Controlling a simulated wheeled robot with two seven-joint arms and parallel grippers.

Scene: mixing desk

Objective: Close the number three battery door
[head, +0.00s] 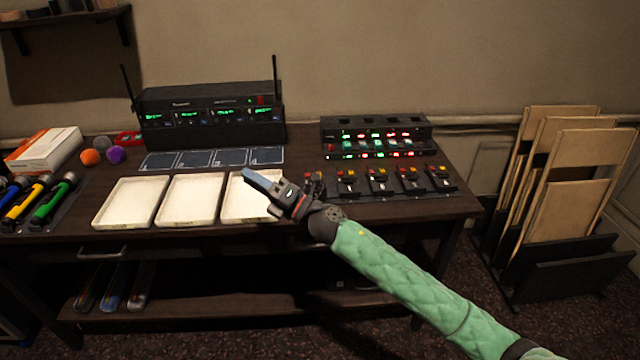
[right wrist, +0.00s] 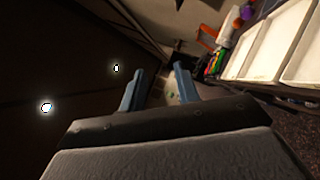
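A row of several small dark packs with red and yellow tops lies at the desk's right front; one pack (head: 378,179), its neighbour (head: 409,178) and the right-end pack (head: 438,177) show clearly. Another pack (head: 347,181) sits left of these, and one farther left is partly hidden by my right wrist. I cannot read numbers or tell which battery door is number three or how far any is open. My right gripper (head: 249,175) is over the right-hand white tray, left of the packs and apart from them. In the right wrist view (right wrist: 160,68) its blue fingers are apart and empty.
White trays (head: 129,224) line the desk front. Dark panels (head: 195,159) lie behind them, before a black receiver rack (head: 210,131) with two antennas. A lit charger unit (head: 375,153) stands behind the packs. Flashlights (head: 50,201) lie left. A panel rack (head: 560,275) stands right.

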